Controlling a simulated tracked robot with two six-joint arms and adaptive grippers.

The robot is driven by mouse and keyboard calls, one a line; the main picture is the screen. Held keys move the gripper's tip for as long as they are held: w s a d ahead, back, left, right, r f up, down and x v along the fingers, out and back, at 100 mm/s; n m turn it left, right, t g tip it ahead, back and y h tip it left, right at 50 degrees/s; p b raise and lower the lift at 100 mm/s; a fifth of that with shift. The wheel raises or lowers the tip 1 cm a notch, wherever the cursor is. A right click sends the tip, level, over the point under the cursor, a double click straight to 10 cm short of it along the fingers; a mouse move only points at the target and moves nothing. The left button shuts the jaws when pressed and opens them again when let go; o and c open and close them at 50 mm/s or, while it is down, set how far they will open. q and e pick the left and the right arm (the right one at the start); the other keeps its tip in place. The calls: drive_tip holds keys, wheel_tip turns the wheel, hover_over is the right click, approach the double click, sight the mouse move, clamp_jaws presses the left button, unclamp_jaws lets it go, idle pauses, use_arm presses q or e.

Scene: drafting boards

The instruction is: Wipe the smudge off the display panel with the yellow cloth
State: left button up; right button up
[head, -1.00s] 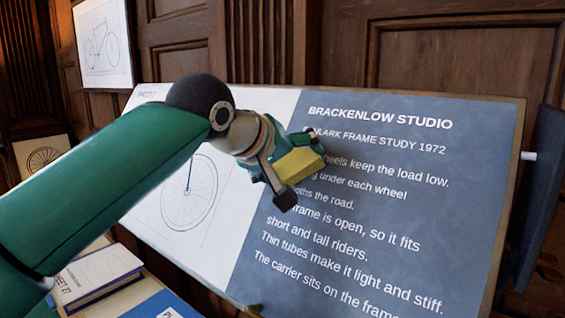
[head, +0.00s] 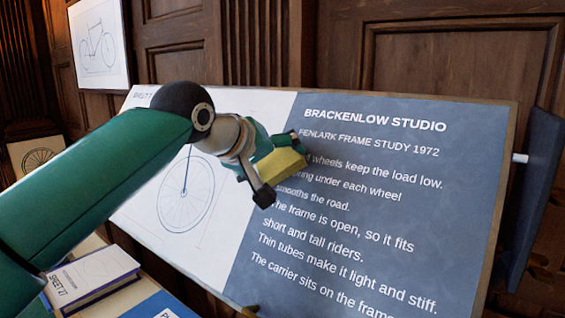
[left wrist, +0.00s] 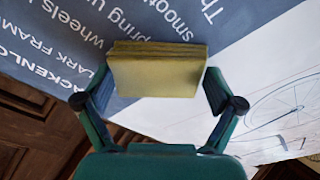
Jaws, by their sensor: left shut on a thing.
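The display panel (head: 370,215) is a tilted board with a blue-grey face and white lettering on its right part, and a white sheet with a wheel drawing on its left part. My left gripper (head: 276,158) is over the border between the two parts. It is shut on the folded yellow cloth (head: 281,165), which covers the start of some text lines. In the left wrist view the cloth (left wrist: 155,75) sits between the fingers, over the lettered face. I cannot tell whether it touches the panel. I cannot make out a distinct smudge. My right gripper is out of view.
A book (head: 95,275) and a blue item (head: 155,305) lie at the lower left, below my left arm. A dark blue hanging thing (head: 535,190) is by a white peg at the panel's right edge. Framed bicycle drawings (head: 100,45) and wood panelling stand behind.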

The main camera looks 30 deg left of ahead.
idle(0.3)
use_arm(q)
drive_tip(key=shift+s+a+r, duration=0.15)
drive_tip(key=shift+s+r, duration=0.15)
drive_tip(key=shift+s, duration=0.05)
drive_tip(key=shift+p+v, duration=0.75)
drive_tip(key=shift+v, duration=1.65)
drive_tip(key=shift+w+a+r, duration=0.1)
drive_tip(key=shift+a+r, duration=0.05)
drive_tip(key=shift+r, duration=0.05)
drive_tip(key=p+v, duration=0.1)
drive_tip(key=v, duration=0.2)
drive_tip(key=shift+w+a, duration=0.1)
